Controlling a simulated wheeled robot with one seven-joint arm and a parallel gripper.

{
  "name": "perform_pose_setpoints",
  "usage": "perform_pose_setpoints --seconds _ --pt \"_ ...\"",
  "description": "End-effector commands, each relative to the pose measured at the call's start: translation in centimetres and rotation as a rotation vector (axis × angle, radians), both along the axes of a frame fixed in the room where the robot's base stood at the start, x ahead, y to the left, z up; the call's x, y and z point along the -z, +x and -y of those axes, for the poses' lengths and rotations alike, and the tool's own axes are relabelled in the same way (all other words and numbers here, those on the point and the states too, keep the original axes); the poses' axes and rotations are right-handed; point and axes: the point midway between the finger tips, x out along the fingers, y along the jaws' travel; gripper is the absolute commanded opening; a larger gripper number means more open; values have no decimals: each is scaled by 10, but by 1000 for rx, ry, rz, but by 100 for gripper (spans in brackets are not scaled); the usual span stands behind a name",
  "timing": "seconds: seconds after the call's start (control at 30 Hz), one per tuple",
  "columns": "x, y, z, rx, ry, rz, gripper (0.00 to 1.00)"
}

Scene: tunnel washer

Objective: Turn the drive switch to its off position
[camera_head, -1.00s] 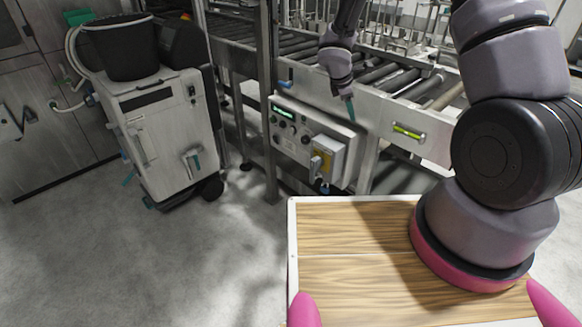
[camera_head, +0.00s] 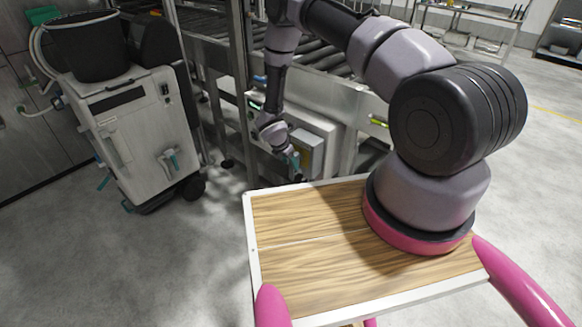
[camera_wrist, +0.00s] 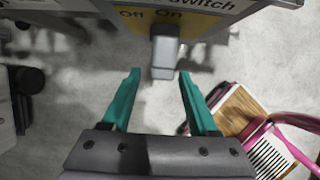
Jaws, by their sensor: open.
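The drive switch is a grey lever (camera_wrist: 164,55) on a yellow plate (camera_wrist: 202,24) marked Off on the left and On to its right, at the top of the wrist view. The lever hangs down below the labels, nearer the word On. My gripper (camera_wrist: 158,78) is open, its two green fingers on either side of the lever's lower end, with gaps visible on both sides. In the head view my gripper (camera_head: 294,160) is in front of the yellow plate (camera_head: 312,150) on the control box and hides the lever.
The control box (camera_head: 322,130) is mounted on the conveyor frame, with a green display (camera_head: 255,106) at its left. A white wheeled cart (camera_head: 135,140) with a black bucket (camera_head: 88,45) stands to the left. Grey floor between is clear.

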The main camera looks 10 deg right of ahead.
Motion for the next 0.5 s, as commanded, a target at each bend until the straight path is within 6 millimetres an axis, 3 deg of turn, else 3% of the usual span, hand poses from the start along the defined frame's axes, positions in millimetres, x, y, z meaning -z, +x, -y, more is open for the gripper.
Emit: perform_pose_setpoints --seconds 0.2,0.5 --pt "25 6 8 1 1 0 60" --pt "31 8 10 1 1 1 60"
